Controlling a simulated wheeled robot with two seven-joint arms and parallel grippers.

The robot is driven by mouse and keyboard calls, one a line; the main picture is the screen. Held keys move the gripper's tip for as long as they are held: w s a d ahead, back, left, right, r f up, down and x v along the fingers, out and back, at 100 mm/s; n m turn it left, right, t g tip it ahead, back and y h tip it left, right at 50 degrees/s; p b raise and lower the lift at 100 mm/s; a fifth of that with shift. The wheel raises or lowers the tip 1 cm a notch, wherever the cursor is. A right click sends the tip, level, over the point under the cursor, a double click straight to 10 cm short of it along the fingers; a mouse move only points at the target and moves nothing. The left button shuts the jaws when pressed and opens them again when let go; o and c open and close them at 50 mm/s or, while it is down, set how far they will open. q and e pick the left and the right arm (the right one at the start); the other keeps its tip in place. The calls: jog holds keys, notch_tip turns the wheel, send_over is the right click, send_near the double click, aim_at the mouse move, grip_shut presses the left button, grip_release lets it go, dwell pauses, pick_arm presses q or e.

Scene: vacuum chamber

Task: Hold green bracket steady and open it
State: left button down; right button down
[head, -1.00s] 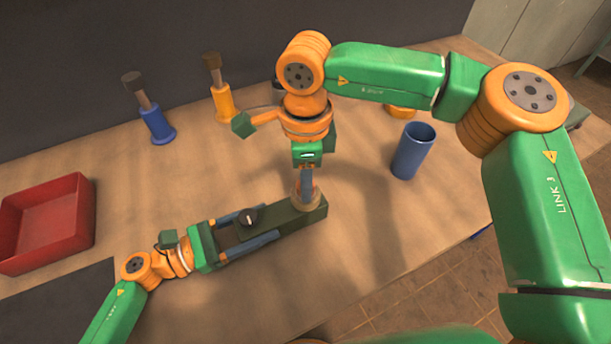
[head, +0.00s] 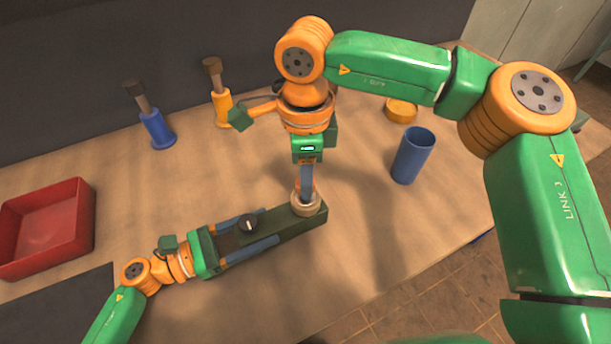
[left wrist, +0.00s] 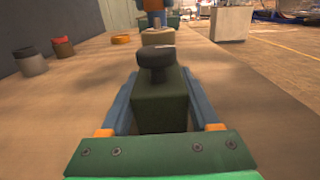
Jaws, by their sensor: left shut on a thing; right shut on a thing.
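The green bracket (head: 290,224) is a long dark green block lying on the table. It has a black knob (head: 249,223) on top and a round cream cap (head: 306,207) at its right end. My left gripper (head: 261,229) is shut on the block, one blue-grey finger along each side, with the knob between them. In the left wrist view the block (left wrist: 160,105) sits between the fingers, with the cap (left wrist: 157,37) behind the knob. My right gripper (head: 307,194) points down from above and is shut on the cap; its fingertips are partly hidden.
A red bin (head: 45,225) stands at the left. A blue-handled tool (head: 157,128) and a yellow-handled tool (head: 223,105) stand at the back. A blue cup (head: 412,156) and a yellow-orange dish (head: 401,109) are at the right. The table in front of the bracket is clear.

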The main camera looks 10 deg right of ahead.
notch_tip(320, 180, up, 4)
jog(key=shift+r, duration=0.1)
pick_arm(q)
jog(key=shift+c, duration=0.2)
grip_release()
jog(key=shift+a, duration=0.1)
jog(key=shift+s+a+f+b, duration=0.15)
jog(key=shift+a+b, duration=0.15)
jog(key=shift+a, duration=0.05)
pick_arm(e)
jog(key=shift+f, duration=0.35)
pick_arm(q)
jog(key=b+v, duration=0.3)
jog(key=v, duration=0.7)
pick_arm(e)
notch_tip(320, 180, down, 4)
jog(key=shift+r, duration=0.25)
pick_arm(q)
jog(key=shift+s+a+b, duration=0.2)
jog(key=shift+a+b, duration=0.1)
jog(key=shift+a, duration=0.25)
